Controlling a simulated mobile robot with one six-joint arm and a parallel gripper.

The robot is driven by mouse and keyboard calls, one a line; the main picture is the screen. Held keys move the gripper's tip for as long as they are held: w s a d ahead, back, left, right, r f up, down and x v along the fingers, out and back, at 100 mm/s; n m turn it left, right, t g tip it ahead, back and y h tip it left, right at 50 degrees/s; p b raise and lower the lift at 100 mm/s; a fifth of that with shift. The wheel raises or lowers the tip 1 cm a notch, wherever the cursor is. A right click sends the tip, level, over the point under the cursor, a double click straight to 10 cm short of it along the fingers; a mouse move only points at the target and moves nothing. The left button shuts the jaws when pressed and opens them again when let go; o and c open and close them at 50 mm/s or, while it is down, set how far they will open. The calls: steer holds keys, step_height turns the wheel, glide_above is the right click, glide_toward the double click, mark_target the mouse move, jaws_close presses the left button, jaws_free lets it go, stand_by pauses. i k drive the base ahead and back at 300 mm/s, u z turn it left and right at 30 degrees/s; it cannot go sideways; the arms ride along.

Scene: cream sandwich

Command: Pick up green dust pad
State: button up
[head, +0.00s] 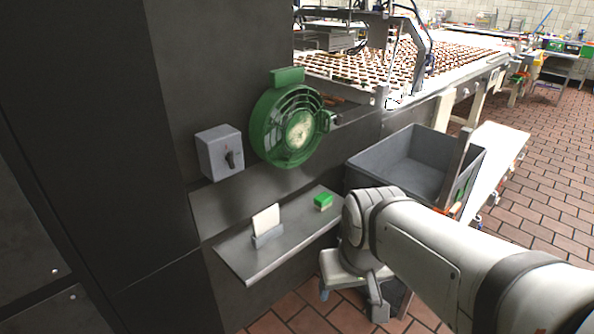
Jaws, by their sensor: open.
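A small green pad (323,200) with a pale yellowish lower side lies on the right part of a grey metal wall shelf (262,259). My gripper (351,301) is open, its fingers pointing down, to the right of the shelf and nearer the camera than the pad. It is apart from the pad, and nothing shows between its fingers. My arm covers the area right of the shelf's end. The pad is in full view.
A white card in a grey holder (267,232) stands on the shelf, left of the pad. Above are a round green fan (288,125) and a grey switch box (220,152). A grey bin (402,152) stands behind my arm. A conveyor with rows of cookies (440,62) is at the back.

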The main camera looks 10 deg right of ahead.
mark_target(324, 200)
steer(key=k, duration=0.6)
steer(key=z, duration=0.35)
steer(key=i, duration=1.8)
steer(key=u, duration=0.85)
